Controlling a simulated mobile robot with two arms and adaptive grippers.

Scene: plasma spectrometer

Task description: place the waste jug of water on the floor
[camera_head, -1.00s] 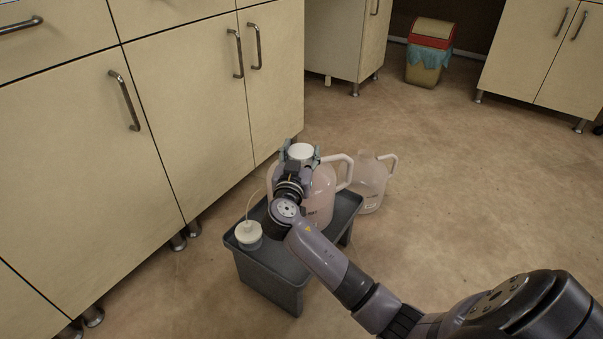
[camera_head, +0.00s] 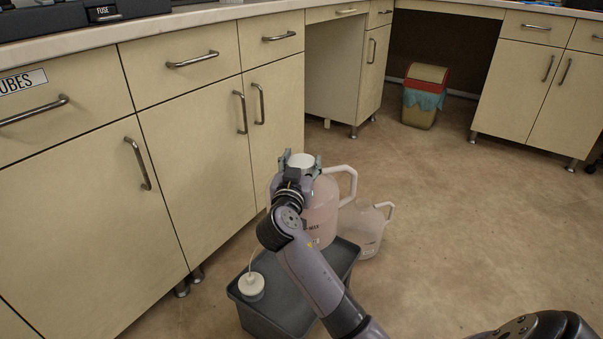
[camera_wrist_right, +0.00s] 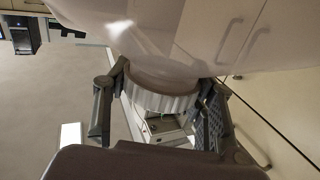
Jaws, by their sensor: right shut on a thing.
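The waste jug (camera_head: 322,212) is a translucent, pinkish jug with a white handle and cap, held upright in the head view. My right gripper (camera_head: 301,164) is shut around its neck and cap. My left gripper is not in view.
Cabinets (camera_head: 195,170) line the left. A bin (camera_head: 422,97) stands at the back. Floor (camera_head: 470,220) to the right is clear.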

